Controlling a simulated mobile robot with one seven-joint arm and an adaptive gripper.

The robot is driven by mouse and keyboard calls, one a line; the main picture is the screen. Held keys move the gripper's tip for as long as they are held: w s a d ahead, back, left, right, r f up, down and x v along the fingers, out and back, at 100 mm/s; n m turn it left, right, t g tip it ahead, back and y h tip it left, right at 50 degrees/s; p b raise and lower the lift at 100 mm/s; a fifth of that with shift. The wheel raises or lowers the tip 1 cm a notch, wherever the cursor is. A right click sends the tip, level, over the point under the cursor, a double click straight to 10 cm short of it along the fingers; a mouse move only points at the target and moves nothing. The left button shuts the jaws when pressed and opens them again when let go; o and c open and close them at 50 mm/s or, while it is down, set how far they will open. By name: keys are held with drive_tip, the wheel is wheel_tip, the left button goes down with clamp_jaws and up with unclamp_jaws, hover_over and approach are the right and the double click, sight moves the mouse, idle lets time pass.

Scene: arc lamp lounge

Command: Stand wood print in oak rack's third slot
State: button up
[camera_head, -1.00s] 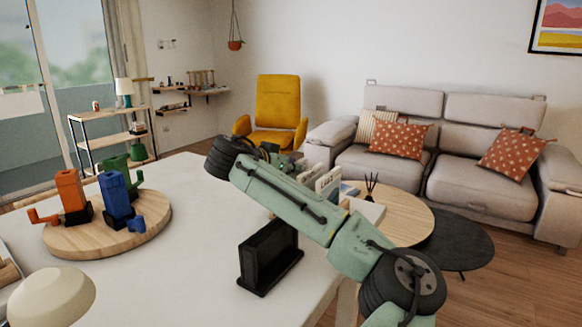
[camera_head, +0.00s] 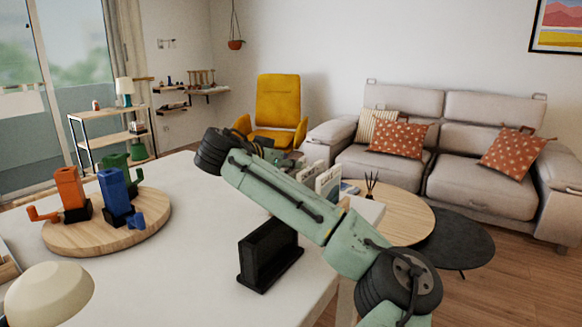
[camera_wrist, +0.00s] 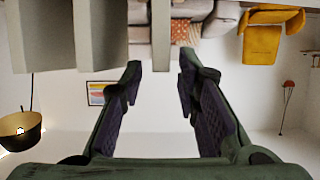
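In the wrist view my gripper (camera_wrist: 160,78) has its two dark fingers spread apart. A narrow pale upright piece (camera_wrist: 160,35) reaches down between the fingertips, with a visible gap on both sides. I cannot tell whether it is the wood print. Broad grey panels (camera_wrist: 45,35) stand close by at the upper left. In the head view my green arm crosses the table, and my gripper is mostly hidden behind it. Pale upright panels (camera_head: 328,180) show just beyond the arm. I cannot make out the oak rack or count its slots.
A black slotted holder (camera_head: 270,258) stands on the white table (camera_head: 185,265) below my arm. A round wooden board (camera_head: 105,232) carries orange, blue and green figures at the left. A cream lamp shade (camera_head: 50,293) is at the front left. The table's middle is clear.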

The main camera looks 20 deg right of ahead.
drive_tip(key=b+v, duration=0.2)
drive_tip(key=v, duration=0.7)
drive_tip(key=shift+s+a+b, duration=0.2)
drive_tip(key=shift+a+b, duration=0.05)
drive_tip(key=shift+b, duration=0.05)
